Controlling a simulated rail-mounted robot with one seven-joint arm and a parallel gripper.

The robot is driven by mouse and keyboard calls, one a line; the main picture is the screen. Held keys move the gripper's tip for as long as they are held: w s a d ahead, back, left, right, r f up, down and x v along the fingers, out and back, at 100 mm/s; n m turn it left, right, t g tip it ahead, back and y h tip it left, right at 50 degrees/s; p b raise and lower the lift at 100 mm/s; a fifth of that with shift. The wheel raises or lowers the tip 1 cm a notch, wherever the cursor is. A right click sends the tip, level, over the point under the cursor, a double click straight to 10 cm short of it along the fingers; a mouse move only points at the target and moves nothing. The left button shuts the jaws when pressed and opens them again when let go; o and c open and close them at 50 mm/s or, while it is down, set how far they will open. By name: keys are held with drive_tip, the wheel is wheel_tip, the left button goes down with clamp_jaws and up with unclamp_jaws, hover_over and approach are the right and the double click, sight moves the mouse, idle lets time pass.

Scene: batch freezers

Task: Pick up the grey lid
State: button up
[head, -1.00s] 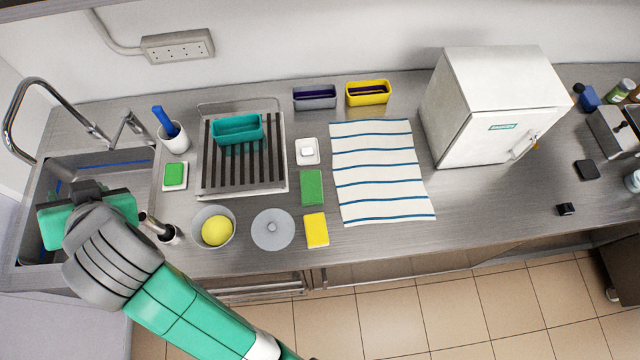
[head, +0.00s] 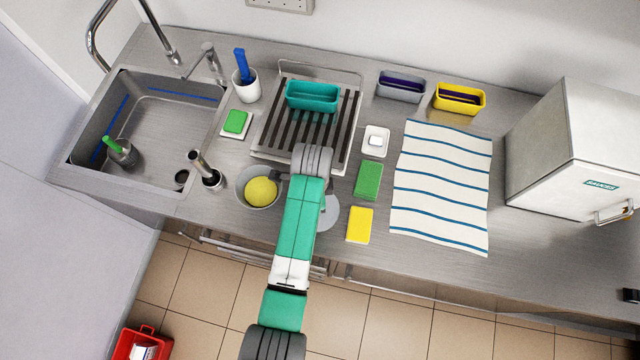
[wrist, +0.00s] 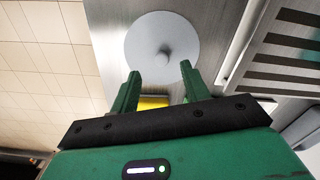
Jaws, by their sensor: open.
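The grey lid (head: 331,211) is a flat round disc on the steel counter, partly hidden behind my arm in the head view. In the wrist view the grey lid (wrist: 145,35) shows almost whole, with a small round knob (wrist: 163,60) near its middle. My gripper (wrist: 159,73) is open and empty, its two green fingers spread apart and pointing toward the lid. The knob appears just beyond the gap between the fingertips; no contact is visible. In the head view my wrist hides most of the gripper.
A grey bowl with a yellow ball (head: 261,190) stands left of the lid. A yellow sponge (head: 359,225) and green sponge (head: 368,180) lie to its right. The drying rack (head: 264,135) with a teal container (head: 313,96) is behind. A striped cloth (head: 440,185) lies farther right.

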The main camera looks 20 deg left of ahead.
wheel_tip(320, 180, down, 5)
drive_tip(key=shift+w+f, duration=0.1)
drive_tip(key=shift+f, duration=0.05)
drive_tip(key=shift+c, duration=0.5)
clamp_jaws()
